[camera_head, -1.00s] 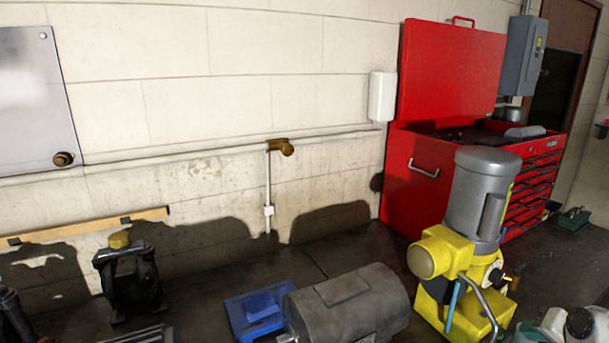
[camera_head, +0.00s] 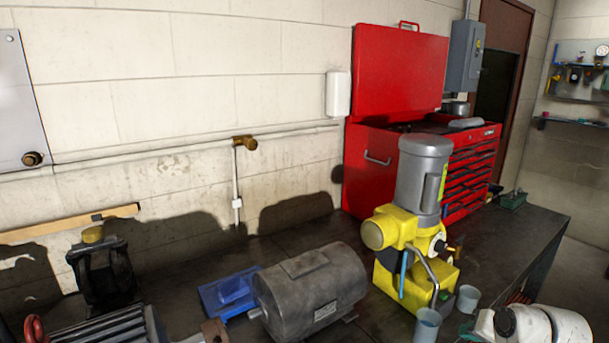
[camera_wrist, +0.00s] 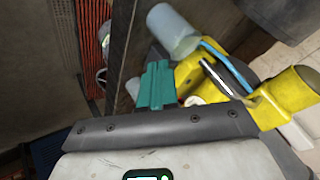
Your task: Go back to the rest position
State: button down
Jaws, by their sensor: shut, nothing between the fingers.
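My gripper shows in the wrist view as a pair of teal fingers (camera_wrist: 157,86), closed together and empty. I cannot tell the exact gap to the cup.
A yellow pump with a grey motor (camera_head: 424,178) stands on the dark bench (camera_head: 535,225).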

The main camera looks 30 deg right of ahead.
jog(key=s+a+f+n+g+y+b, duration=0.1)
jog(key=s+a+f+n+g, duration=0.15)
jog(key=a+f, duration=0.55)
jog(key=s+a+f+n+g+y+b, duration=0.1)
jog(key=s+a+f+n+y+b, duration=0.2)
jog(key=a, duration=0.9)
jog(key=s+a+f+n+g+h, duration=0.2)
jog(key=s+a+f+n, duration=0.3)
jog(key=s+a, duration=0.4)
jog(key=s+f+g, duration=0.1)
jog(key=s, duration=0.2)
jog(key=shift+a+f+g+b, duration=0.15)
jog(key=shift+g+b, duration=0.2)
jog(key=c, duration=1.8)
grip_release()
jog(key=shift+c, duration=0.2)
